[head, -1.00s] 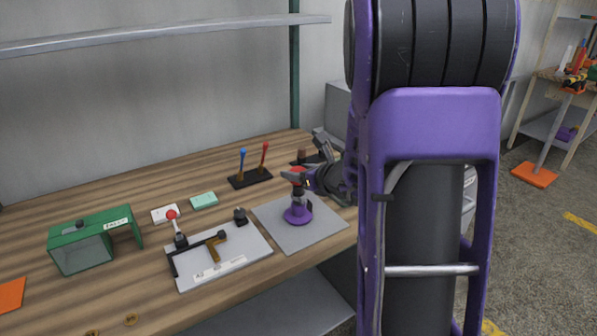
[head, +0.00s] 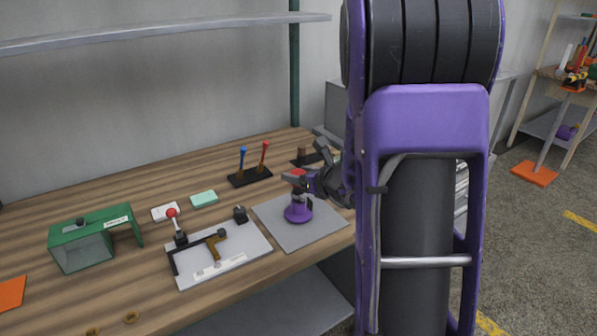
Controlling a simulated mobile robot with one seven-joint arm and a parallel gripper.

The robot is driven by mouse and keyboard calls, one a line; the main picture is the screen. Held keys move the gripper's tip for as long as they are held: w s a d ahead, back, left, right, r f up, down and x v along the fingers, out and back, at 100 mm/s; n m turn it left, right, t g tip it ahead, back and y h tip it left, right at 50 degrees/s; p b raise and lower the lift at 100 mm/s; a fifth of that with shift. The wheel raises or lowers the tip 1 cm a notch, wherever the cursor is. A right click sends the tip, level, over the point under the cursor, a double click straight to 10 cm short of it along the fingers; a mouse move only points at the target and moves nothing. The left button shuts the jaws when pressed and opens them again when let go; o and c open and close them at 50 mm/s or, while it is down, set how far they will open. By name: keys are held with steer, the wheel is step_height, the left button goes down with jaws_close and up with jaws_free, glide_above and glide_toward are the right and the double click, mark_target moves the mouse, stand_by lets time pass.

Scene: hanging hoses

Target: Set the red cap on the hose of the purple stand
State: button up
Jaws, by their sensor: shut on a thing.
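The purple stand (head: 299,213) stands upright on a grey mat on the wooden bench. Its short dark hose (head: 296,196) rises from the top of the stand. My gripper (head: 295,177) is directly above the stand and shut on the red cap (head: 297,172), of which only a little red shows between the fingers. The cap is at the top of the hose, but I cannot tell whether it is seated on it or just above it. The fingers hide most of the cap and the hose's end.
The grey mat (head: 325,232) is otherwise clear. A black holder (head: 250,178) with a blue and a red handle stands behind it. A grey board (head: 222,262) with a red-knobbed lever lies to the left, and a green box (head: 85,240) further left.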

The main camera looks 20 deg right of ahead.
steer(key=shift+f, duration=0.55)
steer(key=shift+f, duration=0.3)
steer(key=shift+f, duration=0.4)
steer(key=o, duration=1.4)
steer(key=shift+s+r, duration=0.1)
